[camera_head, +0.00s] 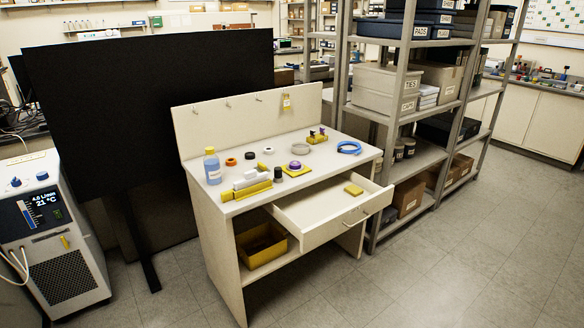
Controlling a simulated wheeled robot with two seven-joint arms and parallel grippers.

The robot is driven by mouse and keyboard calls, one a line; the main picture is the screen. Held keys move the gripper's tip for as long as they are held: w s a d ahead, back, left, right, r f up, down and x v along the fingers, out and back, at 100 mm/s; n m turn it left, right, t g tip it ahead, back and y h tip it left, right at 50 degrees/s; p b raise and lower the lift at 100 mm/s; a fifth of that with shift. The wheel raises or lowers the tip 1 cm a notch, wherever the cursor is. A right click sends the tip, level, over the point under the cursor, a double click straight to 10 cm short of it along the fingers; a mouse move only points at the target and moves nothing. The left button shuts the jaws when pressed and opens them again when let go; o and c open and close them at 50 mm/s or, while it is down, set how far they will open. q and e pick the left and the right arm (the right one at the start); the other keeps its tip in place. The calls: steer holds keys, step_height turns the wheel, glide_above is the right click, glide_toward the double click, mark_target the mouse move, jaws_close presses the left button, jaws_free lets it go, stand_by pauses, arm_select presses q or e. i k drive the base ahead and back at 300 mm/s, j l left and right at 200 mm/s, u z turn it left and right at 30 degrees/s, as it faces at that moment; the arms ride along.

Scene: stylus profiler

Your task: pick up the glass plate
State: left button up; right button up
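I cannot make out a glass plate for certain in the head view. A white workbench (235,207) stands in the middle, with several small items on its top. Its drawer (314,220) is pulled open and has a small yellow block (353,189) inside. A flat yellow piece (297,163) lies on the top, with a purple roll (295,165) at it. Neither of my grippers is in view.
A blue bottle (212,167), a blue coil (349,147) and yellow-and-white boxes (252,189) are on the bench. A yellow bin (262,246) sits on its lower shelf. A grey rack (397,110) stands right, a chiller (45,240) left. Floor at front right is clear.

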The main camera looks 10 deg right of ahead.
mark_target(261, 168)
steer(key=z, duration=0.3)
steer(key=i+j+z, duration=0.65)
steer(key=z, duration=0.15)
